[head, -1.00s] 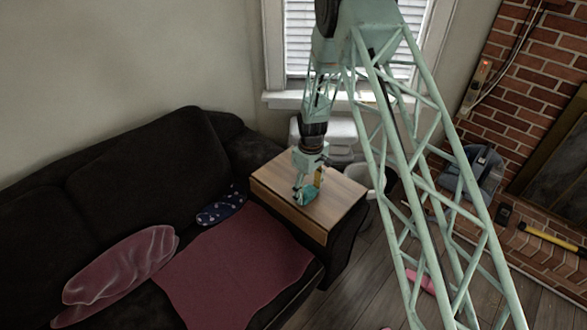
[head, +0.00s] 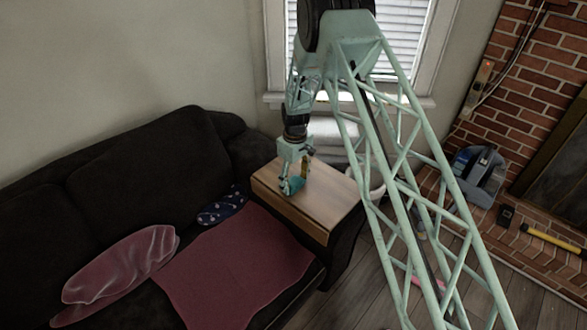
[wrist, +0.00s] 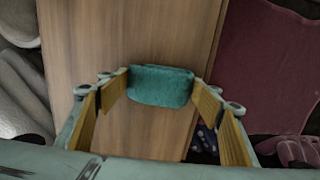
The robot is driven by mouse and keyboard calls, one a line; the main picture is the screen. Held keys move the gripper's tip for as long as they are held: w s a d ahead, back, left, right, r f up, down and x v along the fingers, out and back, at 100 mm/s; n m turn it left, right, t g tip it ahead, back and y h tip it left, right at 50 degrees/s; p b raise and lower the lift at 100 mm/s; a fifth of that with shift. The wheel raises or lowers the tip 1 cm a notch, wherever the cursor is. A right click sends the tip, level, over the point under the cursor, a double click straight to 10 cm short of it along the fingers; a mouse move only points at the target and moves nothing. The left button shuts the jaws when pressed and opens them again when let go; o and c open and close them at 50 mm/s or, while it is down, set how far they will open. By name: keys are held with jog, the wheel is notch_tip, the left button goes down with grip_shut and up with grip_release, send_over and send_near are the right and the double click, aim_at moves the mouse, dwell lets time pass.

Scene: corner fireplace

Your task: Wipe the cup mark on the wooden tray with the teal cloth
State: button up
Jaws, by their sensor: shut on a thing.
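The wooden tray (head: 325,207) lies over the dark sofa's arm, and its brown grain fills much of the wrist view (wrist: 95,40). My gripper (head: 291,182) is low over the tray's left part in the head view. In the wrist view my gripper (wrist: 161,88) is shut on the folded teal cloth (wrist: 160,84), with a yellow-lined finger at each end. The cloth is at or just above the tray; I cannot tell if it touches. I cannot make out a cup mark on the visible wood; the cloth and gripper hide part of it.
The dark sofa (head: 120,170) holds a maroon blanket (head: 235,262), a crumpled pinkish cloth (head: 120,265) and a navy patterned cloth (head: 222,207) close to the tray. A white bin (head: 376,184) stands behind the tray. The tray's right part is clear.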

notch_tip(320, 180, up, 4)
jog(key=shift+f+p, duration=0.15)
jog(key=shift+p, duration=0.3)
jog(key=shift+r+p, duration=0.7)
jog(key=shift+r, duration=1.6)
